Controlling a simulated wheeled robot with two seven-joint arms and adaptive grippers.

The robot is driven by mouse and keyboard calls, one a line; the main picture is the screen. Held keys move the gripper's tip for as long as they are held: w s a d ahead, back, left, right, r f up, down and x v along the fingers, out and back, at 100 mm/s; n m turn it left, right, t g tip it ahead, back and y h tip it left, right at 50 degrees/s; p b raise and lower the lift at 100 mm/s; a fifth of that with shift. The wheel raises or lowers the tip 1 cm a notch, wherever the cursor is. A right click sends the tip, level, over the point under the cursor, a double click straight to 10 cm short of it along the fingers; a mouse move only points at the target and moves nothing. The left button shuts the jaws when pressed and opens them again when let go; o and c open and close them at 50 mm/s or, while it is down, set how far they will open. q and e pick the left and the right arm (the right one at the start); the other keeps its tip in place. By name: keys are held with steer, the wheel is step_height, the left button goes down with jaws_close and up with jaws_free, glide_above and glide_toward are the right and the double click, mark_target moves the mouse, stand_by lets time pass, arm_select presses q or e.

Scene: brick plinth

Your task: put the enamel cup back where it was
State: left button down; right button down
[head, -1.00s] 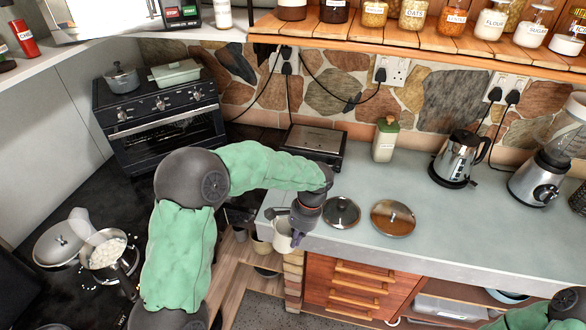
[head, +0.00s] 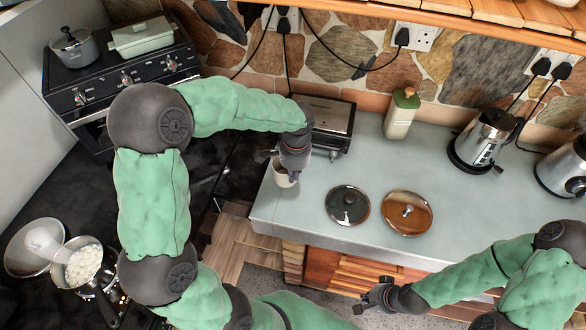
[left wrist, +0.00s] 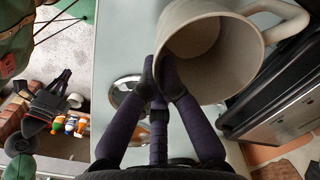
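The cup (head: 284,177), pale cream-grey with a handle, is at the left end of the grey-blue counter, mostly hidden under my left gripper (head: 288,167). In the left wrist view the cup (left wrist: 222,55) is large, its mouth facing the camera and its handle to the upper right. The fingers of my left gripper (left wrist: 162,75) close together on the cup's near rim and wall. I cannot tell whether the cup's base touches the counter. My right gripper (head: 370,300) is empty in front of the drawers, low at the counter's front; its finger gap is unclear.
A flat steel-topped appliance (head: 328,117) stands behind the cup. A green-capped bottle (head: 401,115) and a kettle (head: 484,140) stand further right. The counter between the lids and kettle is clear.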

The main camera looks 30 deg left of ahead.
arm_select(q)
steer(key=shift+f+b, duration=2.3)
steer(key=shift+f, duration=0.75)
steer(key=shift+f+b, duration=0.45)
steer(key=shift+f, duration=0.2)
steer(key=c, duration=1.4)
jaws_free()
steer(key=shift+o, duration=0.2)
